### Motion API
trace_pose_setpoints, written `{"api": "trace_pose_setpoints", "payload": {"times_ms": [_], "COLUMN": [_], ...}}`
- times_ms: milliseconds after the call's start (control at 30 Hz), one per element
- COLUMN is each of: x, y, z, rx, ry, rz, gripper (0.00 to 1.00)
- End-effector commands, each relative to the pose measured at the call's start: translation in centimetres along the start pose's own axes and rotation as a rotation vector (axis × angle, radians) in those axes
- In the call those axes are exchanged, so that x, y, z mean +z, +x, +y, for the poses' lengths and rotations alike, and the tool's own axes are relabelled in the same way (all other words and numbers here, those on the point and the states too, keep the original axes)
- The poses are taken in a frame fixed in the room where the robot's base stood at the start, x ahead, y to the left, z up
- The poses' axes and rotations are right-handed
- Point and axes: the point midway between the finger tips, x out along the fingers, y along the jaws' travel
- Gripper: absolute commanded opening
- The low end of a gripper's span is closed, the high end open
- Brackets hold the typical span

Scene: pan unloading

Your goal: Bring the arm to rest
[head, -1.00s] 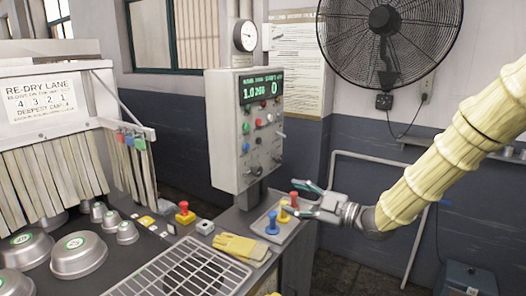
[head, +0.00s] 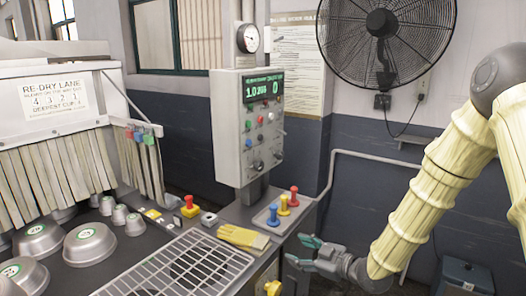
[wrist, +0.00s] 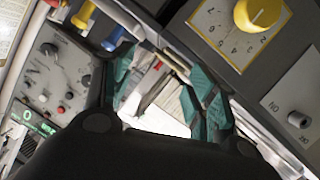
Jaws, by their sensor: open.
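My gripper (head: 305,254) is open and empty in the head view. It hangs in the air at the right of the counter, just beside the tray's near right side. My arm in its cream sleeve bends down to it from the upper right. In the wrist view the two teal fingertips (wrist: 160,90) are spread apart with nothing between them. A small tray (head: 262,222) at the counter's end holds a blue peg (head: 272,216), a yellow peg (head: 284,205) and a red peg (head: 294,197), all upright and clear of the gripper.
A control box (head: 248,125) stands behind the tray. Yellow gloves (head: 243,238) and a wire rack (head: 180,268) lie on the counter. Several metal pans (head: 90,246) sit at left. A yellow knob (head: 272,288) is on the counter's front side. A fan (head: 380,30) hangs on the wall.

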Motion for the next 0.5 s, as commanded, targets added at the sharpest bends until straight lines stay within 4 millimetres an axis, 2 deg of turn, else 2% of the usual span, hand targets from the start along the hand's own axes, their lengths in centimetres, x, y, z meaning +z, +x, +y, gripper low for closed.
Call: {"api": "trace_pose_setpoints", "payload": {"times_ms": [33,100,267,400,500], "x": [2.3,5.6,12.8,18.3,21.8], "y": [-0.1,-0.5,-2.6,-5.4,-8.0], "z": [-1.7,-3.9,-9.5,-14.7,-18.5], "rx": [-0.004,0.001,0.020,0.044,0.067], "ry": [0.054,0.142,0.337,0.495,0.601], "rz": [-0.052,-0.132,-0.327,-0.502,-0.629], "gripper": [0.57,0.57,0.57,0.57,0.57]}}
